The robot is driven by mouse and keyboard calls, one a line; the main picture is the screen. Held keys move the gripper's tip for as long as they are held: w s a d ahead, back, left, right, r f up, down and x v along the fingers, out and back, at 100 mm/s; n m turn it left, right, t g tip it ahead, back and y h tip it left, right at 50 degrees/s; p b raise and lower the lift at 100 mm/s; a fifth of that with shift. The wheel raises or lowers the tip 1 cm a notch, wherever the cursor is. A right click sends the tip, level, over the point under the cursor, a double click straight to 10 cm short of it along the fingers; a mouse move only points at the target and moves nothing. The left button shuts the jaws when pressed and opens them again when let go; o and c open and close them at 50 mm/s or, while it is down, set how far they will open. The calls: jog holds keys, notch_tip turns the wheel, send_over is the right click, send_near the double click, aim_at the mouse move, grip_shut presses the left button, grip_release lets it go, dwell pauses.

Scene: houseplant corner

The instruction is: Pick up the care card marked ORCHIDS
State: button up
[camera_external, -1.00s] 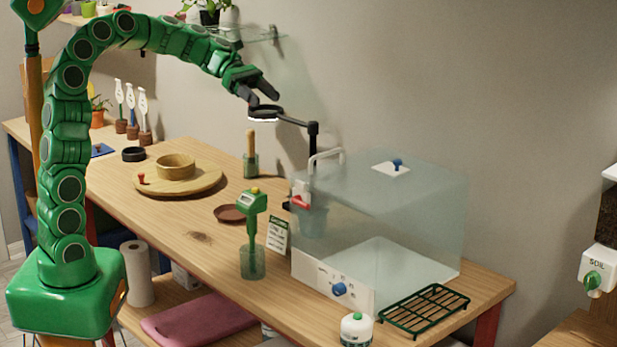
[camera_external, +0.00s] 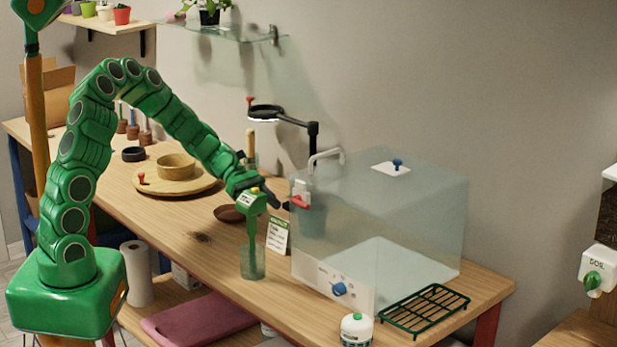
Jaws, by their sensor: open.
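A small white care card (camera_external: 277,239) with a green header stands upright on the workbench, in front of the left side of the clear cabinet. Its lettering is too small to read, so I cannot tell whether it says ORCHIDS. My gripper (camera_external: 270,197) is open, just above and slightly left of the card, and apart from it. The gripper's dark fingers overlap the top of the green meter in this view, and I cannot tell the depth between them.
The clear cabinet (camera_external: 400,220) is close on the right. A brown saucer (camera_external: 228,213) lies behind the meter.

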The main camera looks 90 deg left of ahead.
aim_at(280, 231)
jog(key=shift+f, duration=0.95)
jog(key=shift+w+d+f, duration=0.1)
jog(key=shift+w+f, duration=0.05)
jog(key=shift+s+d+x, duration=0.1)
jog(key=shift+s+x, duration=0.05)
jog(key=shift+x, duration=1.7)
jog(key=shift+s+d+x, duration=0.1)
jog(key=shift+d+x, duration=0.05)
jog(key=shift+x, duration=1.7)
jog(key=shift+f, duration=0.1)
grip_shut()
